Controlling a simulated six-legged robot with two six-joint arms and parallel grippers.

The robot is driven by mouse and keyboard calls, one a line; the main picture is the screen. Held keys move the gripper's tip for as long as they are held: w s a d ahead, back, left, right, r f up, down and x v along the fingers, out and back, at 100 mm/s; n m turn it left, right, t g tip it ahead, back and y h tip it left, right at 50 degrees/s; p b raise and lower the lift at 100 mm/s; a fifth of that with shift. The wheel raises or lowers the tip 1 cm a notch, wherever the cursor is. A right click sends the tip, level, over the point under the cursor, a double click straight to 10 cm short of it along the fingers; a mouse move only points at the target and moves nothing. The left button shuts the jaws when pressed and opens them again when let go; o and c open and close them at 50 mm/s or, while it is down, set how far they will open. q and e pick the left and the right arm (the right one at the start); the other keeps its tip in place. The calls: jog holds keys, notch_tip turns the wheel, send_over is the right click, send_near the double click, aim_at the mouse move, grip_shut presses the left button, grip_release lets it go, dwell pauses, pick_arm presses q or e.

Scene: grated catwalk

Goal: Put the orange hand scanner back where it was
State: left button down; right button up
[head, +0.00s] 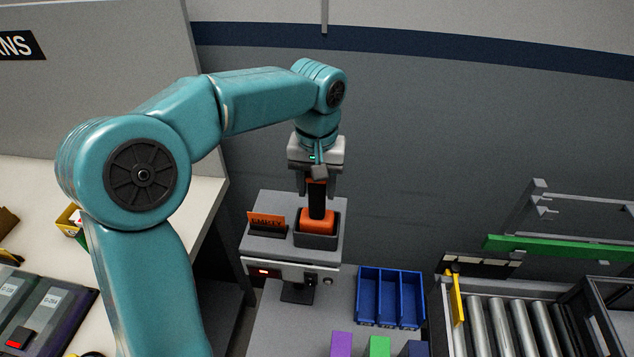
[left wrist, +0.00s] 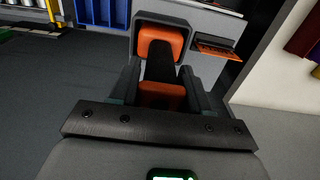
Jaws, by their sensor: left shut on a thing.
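The orange hand scanner (head: 318,222) has a black handle and stands upright, its orange head low in a dark grey holder (head: 316,241) on a grey stand. My left gripper (head: 317,190) comes from above and is shut on the scanner's upper part. In the left wrist view the scanner (left wrist: 160,92) lies between the fingers, with its far orange end within the dark holder's rim (left wrist: 187,28). Whether the scanner rests on the holder's bottom is hidden. My right gripper is in neither view.
An orange sign (head: 267,221) in a black base stands left of the holder. Blue bins (head: 390,297) sit at front right, with purple and green blocks below. A roller conveyor (head: 510,325) with a yellow plate is farther right. A white table is at left.

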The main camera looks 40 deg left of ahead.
pick_arm(q)
jog(key=shift+f, duration=0.15)
jog(key=shift+c, duration=2.3)
grip_release()
notch_tip(320, 180, up, 16)
jog(key=p, duration=0.2)
jog(key=shift+r, duration=0.2)
jog(key=shift+s, duration=0.2)
